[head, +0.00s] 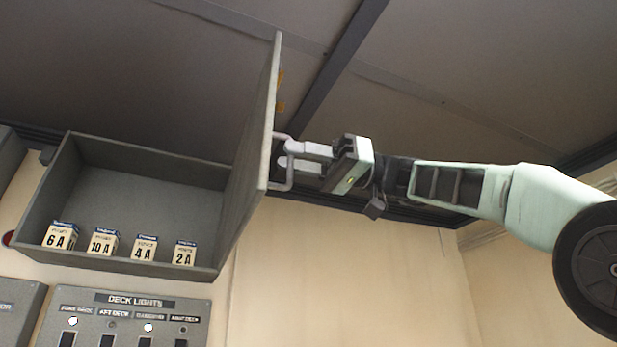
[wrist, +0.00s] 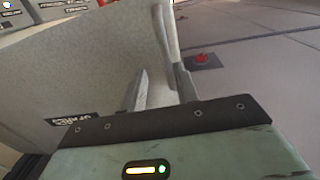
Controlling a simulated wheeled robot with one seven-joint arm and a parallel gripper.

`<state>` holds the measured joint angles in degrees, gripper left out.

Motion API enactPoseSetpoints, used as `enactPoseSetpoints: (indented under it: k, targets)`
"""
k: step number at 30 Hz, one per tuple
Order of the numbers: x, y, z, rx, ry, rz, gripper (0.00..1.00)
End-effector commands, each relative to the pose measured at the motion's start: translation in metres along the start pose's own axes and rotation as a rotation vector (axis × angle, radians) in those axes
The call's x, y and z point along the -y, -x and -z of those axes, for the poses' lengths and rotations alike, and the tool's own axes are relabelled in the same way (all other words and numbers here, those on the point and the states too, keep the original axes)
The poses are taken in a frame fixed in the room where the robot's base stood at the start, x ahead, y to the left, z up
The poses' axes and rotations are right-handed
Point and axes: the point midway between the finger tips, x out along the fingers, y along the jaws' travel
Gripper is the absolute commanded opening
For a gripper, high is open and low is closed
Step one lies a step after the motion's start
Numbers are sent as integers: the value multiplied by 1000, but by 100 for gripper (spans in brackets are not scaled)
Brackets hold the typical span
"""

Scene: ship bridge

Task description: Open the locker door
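The grey locker door (head: 255,135) stands swung wide open at the right side of the wall locker (head: 150,262), roughly at a right angle to its front. A pale U-shaped handle (head: 277,186) is on the door's outer face. My gripper (head: 288,155) is at this handle from the right, with its fingers apart and the tips beside the bar. In the wrist view the door (wrist: 85,65) fills the left, and the handle (wrist: 164,30) runs close to the right finger of my gripper (wrist: 162,76). I cannot tell whether the fingers touch the bar.
Several labelled fuse boxes (head: 103,242) stand in the locker. A deck lights switch panel (head: 130,305) is on the wall below it. The ceiling (head: 480,60) is close above my arm. The wall right of the panel is bare.

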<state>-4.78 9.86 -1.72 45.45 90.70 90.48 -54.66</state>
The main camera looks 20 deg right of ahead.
Motion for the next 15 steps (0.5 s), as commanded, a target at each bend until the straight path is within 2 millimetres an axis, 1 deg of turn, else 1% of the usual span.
enactPoseSetpoints:
  k: [5,8,11,15]
  targets:
    - [0,2,0,0,1,0,30]
    - [-1,12,-1,-1,0,-3,30]
    - [-1,29,-2,-1,1,-5,30]
    - [-2,62,-1,-1,1,-7,30]
